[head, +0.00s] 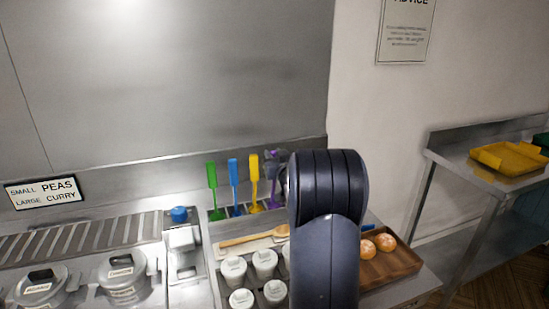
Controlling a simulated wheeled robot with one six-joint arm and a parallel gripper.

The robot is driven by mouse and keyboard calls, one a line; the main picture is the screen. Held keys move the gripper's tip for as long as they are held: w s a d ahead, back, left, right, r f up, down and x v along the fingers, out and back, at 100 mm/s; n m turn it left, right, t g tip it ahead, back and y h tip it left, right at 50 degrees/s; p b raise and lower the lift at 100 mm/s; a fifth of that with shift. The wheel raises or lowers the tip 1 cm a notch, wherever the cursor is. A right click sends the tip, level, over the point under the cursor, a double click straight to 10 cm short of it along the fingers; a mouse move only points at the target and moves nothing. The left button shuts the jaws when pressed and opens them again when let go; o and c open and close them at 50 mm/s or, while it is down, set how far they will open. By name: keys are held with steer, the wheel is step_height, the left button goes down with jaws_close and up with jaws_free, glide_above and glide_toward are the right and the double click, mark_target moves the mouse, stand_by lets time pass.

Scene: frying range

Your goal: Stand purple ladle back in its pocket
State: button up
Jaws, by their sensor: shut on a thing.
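The purple ladle (273,194) shows as a thin purple strip at the right end of a row of upright utensils, just left of my dark arm. My gripper (275,163) is partly in view at its top and is shut on it; the arm hides much of the gripper. The ladle looks roughly upright. Its lower end and its pocket are hard to make out, so I cannot tell whether it is inside the pocket.
Green (211,185), blue (234,183) and yellow (254,180) utensils stand to the left. In front are a wooden spoon (250,238) and several white-lidded containers (265,260). A brown tray (400,264) holding round buns lies right. A steel wall rises behind.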

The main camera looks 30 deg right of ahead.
steer(key=shift+f, duration=0.15)
steer(key=o, duration=1)
steer(key=b+v, duration=0.2)
steer(key=v, duration=1)
